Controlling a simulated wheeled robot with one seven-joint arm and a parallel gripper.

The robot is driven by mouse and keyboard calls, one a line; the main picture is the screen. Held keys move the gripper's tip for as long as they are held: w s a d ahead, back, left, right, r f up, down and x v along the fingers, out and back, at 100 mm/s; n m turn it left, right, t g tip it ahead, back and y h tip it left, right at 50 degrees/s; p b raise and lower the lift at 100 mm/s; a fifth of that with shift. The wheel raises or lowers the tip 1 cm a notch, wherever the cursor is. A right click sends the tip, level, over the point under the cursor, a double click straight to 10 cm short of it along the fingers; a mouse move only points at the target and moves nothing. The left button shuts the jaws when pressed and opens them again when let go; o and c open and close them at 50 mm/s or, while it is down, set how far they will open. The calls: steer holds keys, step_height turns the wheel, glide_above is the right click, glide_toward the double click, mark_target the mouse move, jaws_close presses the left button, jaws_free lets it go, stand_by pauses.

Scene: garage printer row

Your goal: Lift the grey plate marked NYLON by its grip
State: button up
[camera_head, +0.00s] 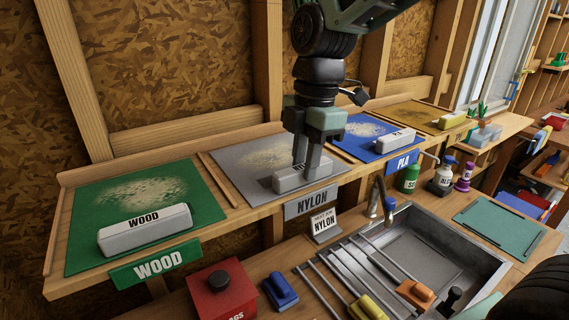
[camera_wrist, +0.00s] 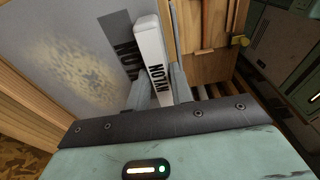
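The grey plate marked NYLON (camera_head: 235,160) lies on the wooden shelf, between the green WOOD plate and the blue PLA plate. Pale speckled residue covers its middle. Its white bar grip (camera_head: 289,180) is along the plate's front edge and is partly hidden by my fingers. My gripper (camera_head: 306,172) points down over it. In the wrist view, the grip (camera_wrist: 153,50) stands between my two fingers (camera_wrist: 158,90), which appear to touch it on both sides. The plate looks flat on the shelf, with no clear gap beneath it.
The green WOOD plate (camera_head: 85,230) is to the left; the blue PLA plate (camera_head: 352,125) and a yellow plate (camera_head: 415,112) are to the right. Wooden strips separate the places. Below are a sink (camera_head: 480,275), a red box (camera_head: 222,296) and bottles (camera_head: 409,178). The stud wall stands close behind.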

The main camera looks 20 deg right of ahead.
jaws_close()
